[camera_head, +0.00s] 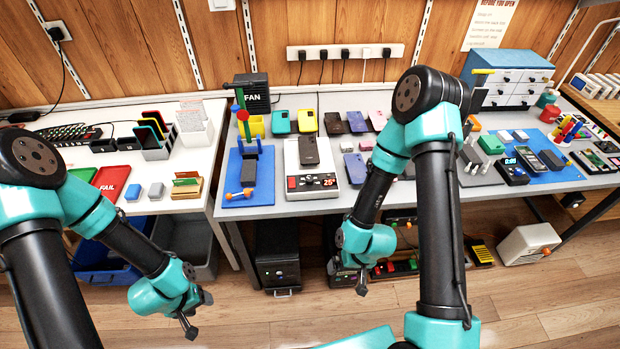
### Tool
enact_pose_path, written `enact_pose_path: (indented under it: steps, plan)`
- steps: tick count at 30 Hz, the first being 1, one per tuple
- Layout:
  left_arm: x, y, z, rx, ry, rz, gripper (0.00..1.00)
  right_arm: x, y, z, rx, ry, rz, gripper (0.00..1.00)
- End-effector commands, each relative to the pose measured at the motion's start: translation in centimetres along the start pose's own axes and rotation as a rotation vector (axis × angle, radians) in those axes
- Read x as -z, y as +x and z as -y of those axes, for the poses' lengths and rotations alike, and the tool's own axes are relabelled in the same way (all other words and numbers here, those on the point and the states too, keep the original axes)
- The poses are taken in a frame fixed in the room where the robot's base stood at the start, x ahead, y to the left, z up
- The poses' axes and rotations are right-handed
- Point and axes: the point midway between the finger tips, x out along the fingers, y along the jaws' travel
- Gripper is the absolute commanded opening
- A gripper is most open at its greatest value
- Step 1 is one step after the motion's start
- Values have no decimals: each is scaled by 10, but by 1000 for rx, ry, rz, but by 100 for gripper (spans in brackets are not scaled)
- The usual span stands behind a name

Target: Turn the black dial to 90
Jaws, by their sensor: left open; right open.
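A white heating plate (345,184) stands on the grey bench in the head view, with a dark phone (309,152) lying on its top. Its front panel has a red button and a red display (326,181) reading about 25. The black dial is too small to make out clearly on the dark panel. My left gripper (194,322) is open and empty at the lower left, low in front of the benches. My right gripper (361,284) is open and empty, low in front of the grey bench and apart from the plate.
A blue mat (262,196) with a clamp stand is left of the plate. Several phones lie behind it. My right forearm hides some bench right of the plate. A black box (278,268) stands on the floor below, and another blue mat (566,176) holds devices at right.

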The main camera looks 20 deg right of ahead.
Motion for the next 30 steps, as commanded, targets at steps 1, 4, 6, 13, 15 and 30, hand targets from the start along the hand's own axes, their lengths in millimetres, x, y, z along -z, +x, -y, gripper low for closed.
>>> enact_pose_path:
  steps: [1,4,6,13,15,30]
  plan:
    - [9,0,-2,0,-14,-12,55,0,0,0,0,0,0,100]
    - [40,0,-6,-2,-79,-48,55,0,0,0,0,0,0,100]
    - [71,-3,-13,-8,-149,-83,55,0,0,0,0,0,0,100]
    - [201,-36,-50,-77,-453,-218,55,0,0,0,0,0,0,100]
    - [237,-51,-70,-109,-541,-239,55,0,0,0,0,0,0,100]
    - [292,-89,-324,-13,-874,-38,55,0,0,0,0,0,0,100]
